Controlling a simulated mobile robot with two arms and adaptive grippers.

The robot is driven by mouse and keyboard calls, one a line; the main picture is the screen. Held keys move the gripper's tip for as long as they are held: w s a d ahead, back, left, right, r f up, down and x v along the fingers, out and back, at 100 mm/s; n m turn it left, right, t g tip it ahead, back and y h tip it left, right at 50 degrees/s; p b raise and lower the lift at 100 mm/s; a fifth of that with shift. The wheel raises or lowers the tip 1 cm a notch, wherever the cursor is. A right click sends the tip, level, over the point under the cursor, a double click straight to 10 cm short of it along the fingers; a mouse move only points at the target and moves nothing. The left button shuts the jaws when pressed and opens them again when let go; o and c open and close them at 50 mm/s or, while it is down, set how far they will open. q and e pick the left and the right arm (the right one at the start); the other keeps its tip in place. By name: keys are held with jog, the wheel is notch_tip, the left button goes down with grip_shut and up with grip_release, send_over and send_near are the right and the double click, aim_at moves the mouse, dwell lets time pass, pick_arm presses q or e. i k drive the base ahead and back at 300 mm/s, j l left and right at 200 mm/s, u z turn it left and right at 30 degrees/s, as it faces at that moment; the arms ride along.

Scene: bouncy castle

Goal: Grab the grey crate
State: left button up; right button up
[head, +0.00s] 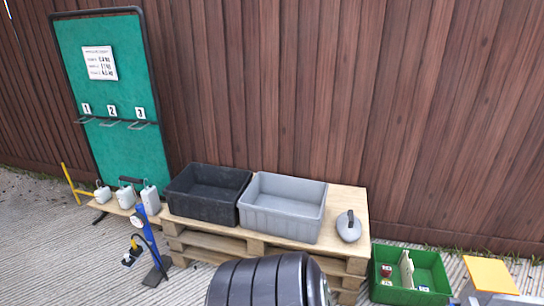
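The grey crate (278,224) stands upright on a wooden pallet stack (345,235), in the middle of the head view. It is open at the top and its inside looks empty. A black crate (198,208) stands close to its left side on the same stack. A grey rounded object with a dark handle (348,231) sits just right of the grey crate. Neither of my grippers is in view.
A green divided box (412,297) is on the ground at right, beside a yellow-topped object (490,275). White containers (151,199) and a blue stand (148,235) are at left. A dark ribbed shape covers part of the stack's front. A brown fence (300,90) closes the back.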

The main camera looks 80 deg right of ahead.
aim_at(280, 206)
jog(key=z, duration=2.55)
jog(key=i+j+z, duration=0.2)
jog(key=i+j, duration=0.2)
jog(key=i+j+z, duration=0.2)
jog(key=i+j, duration=0.3)
jog(key=i+j+z, duration=0.2)
jog(key=i+j, duration=0.35)
jog(key=i+j+z, duration=0.25)
jog(key=i+j, duration=0.15)
jog(key=j, duration=0.25)
